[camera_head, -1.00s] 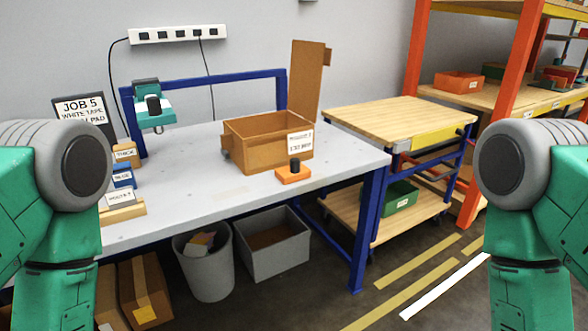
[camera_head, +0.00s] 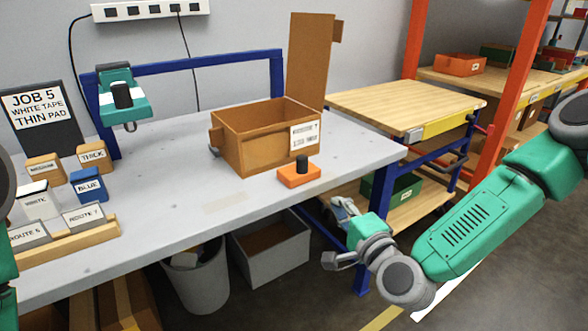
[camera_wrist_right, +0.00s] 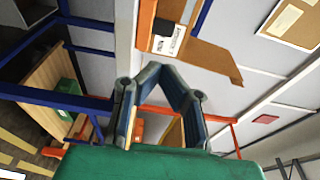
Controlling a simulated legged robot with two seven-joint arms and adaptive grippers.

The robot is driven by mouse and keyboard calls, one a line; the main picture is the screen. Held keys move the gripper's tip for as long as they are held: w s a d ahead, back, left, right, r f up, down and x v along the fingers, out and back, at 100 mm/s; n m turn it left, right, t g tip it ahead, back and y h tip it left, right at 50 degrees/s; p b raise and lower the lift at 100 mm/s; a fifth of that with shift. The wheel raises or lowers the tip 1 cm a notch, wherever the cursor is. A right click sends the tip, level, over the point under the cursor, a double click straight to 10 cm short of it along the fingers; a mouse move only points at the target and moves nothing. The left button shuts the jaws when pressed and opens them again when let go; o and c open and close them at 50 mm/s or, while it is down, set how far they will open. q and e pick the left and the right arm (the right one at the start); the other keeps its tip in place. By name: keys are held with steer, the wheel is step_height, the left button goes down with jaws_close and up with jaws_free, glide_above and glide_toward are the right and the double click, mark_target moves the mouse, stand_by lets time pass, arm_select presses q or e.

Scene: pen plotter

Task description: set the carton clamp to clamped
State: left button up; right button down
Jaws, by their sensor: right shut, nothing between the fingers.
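The carton clamp appears to be the orange block with a black upright knob (camera_head: 299,174), on the grey bench in front of the carton's right corner. The open brown carton (camera_head: 245,152) stands behind it with one tall flap up. Whether the clamp is clamped I cannot tell. My right gripper (camera_head: 338,207) is shut and empty, beyond the bench's front edge, below and right of the clamp and apart from it. Its fingers (camera_wrist_right: 160,105) also show in the right wrist view, with nothing between them. My left gripper is out of view.
A teal tape device (camera_head: 124,97) stands at the back left. Labelled blocks (camera_head: 88,187) and a job sign (camera_head: 38,110) are on the left. A wooden-topped cart (camera_head: 400,103) is right of the bench; a grey bin (camera_head: 270,250) is below. The bench's front middle is clear.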

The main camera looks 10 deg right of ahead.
arm_select(q)
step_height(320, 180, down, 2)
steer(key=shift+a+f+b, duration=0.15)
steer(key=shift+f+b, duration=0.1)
steer(key=shift+b, duration=0.95)
arm_select(e)
glide_toward(305, 167)
steer(key=w, duration=0.2)
steer(key=w+a, duration=0.1)
steer(key=w, duration=0.5)
steer(key=shift+a, duration=0.2)
